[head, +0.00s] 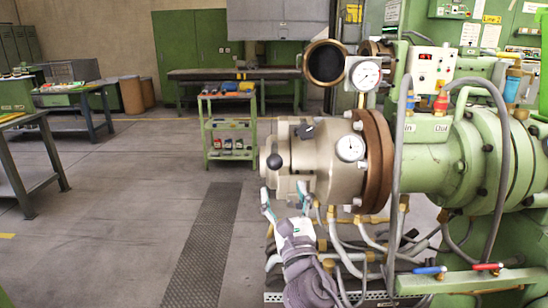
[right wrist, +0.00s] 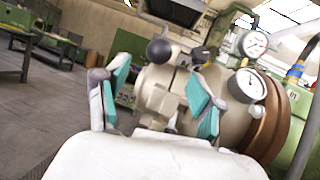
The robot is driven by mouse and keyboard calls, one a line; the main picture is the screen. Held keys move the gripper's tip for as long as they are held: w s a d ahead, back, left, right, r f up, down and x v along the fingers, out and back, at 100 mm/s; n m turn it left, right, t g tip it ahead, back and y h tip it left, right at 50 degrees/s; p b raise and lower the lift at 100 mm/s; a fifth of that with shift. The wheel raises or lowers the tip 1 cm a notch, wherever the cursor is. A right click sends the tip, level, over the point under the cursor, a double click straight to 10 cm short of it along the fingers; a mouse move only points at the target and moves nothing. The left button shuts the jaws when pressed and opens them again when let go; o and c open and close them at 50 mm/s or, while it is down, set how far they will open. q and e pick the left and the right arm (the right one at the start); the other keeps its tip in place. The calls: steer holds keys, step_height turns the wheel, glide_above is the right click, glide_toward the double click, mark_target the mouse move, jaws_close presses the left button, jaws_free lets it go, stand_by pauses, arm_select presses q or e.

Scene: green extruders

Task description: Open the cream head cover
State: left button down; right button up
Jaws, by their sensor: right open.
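The cream head cover (head: 322,176) closes the near end of the extruder, in front of a brown flange ring (head: 377,158). It has a black ball knob (head: 274,161) and a dark handle (head: 306,131) on top. My right gripper (head: 285,203) is below the cover's front end, its teal-padded fingers pointing up. In the right wrist view the fingers (right wrist: 152,88) stand apart with the cream cover (right wrist: 161,98) beyond them, and the black knob (right wrist: 159,50) shows above. I cannot tell whether a finger touches the cover. My left gripper is out of view.
Pressure gauges (head: 351,148) sit on and above the cover. Hoses and cables (head: 372,248) hang below it, close to my right arm. The green extruder barrel (head: 430,160) fills the right. A green trolley (head: 229,130) stands behind left; the floor (head: 110,200) at left is clear.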

mark_target(276, 169)
steer(key=x, duration=0.9)
steer(key=shift+w+a, duration=0.15)
steer(key=shift+w, duration=0.25)
steer(key=shift+c, duration=0.4)
jaws_close()
